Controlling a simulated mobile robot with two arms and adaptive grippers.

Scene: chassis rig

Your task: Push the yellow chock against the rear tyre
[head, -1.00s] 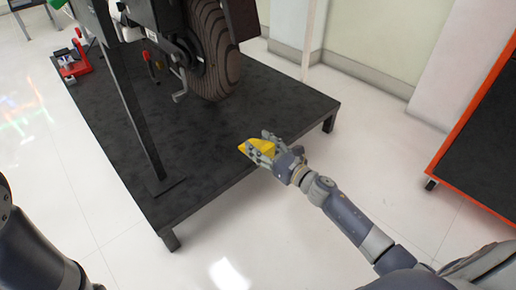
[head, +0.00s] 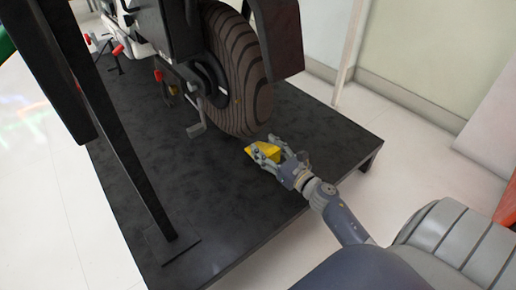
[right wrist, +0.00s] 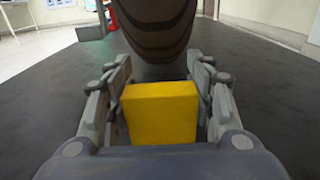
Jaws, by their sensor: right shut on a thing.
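The yellow chock (head: 264,152) is between the fingers of my right gripper (head: 276,155), just above or on the black platform. In the right wrist view the chock (right wrist: 160,113) fills the space between the two fingers, and the gripper (right wrist: 164,105) is shut on it. The rear tyre (head: 240,75) is a large dark brown treaded wheel standing on the platform, just behind the chock. In the right wrist view the tyre (right wrist: 155,30) is straight ahead of the chock. The contact between chock and tyre is hidden. My left gripper is out of view.
The black platform (head: 200,215) has bare room left and right of the tyre. A dark upright post (head: 125,150) with a foot plate stands at its left. A pedal-like metal part (head: 196,130) hangs left of the tyre. White floor surrounds the platform.

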